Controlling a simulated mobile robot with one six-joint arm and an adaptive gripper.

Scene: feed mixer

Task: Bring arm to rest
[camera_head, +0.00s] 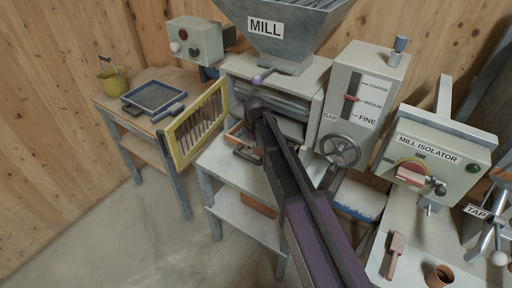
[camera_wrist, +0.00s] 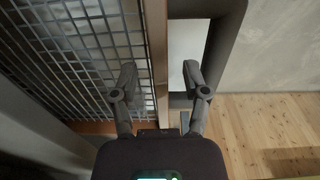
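My gripper (camera_wrist: 160,78) is open, its two dark fingers spread apart in the wrist view. The left finger is over a wire mesh (camera_wrist: 75,45) and the right finger is over the opening of a dark loop handle (camera_wrist: 228,45). A wooden strip (camera_wrist: 159,40) runs between the fingers; I cannot tell whether either finger touches anything. In the head view my arm reaches up to the mill (camera_head: 290,70), above a wooden drawer (camera_head: 238,134) with a dark handle (camera_head: 246,154). The fingertips are hidden there.
A yellow-framed guard (camera_head: 178,147) stands open at the left. Beyond it a bench (camera_head: 115,112) holds a tray (camera_head: 153,97) and a yellow bucket (camera_head: 112,80). At the right are a handwheel (camera_head: 339,150) and the mill isolator box (camera_head: 437,155). The floor at lower left is clear.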

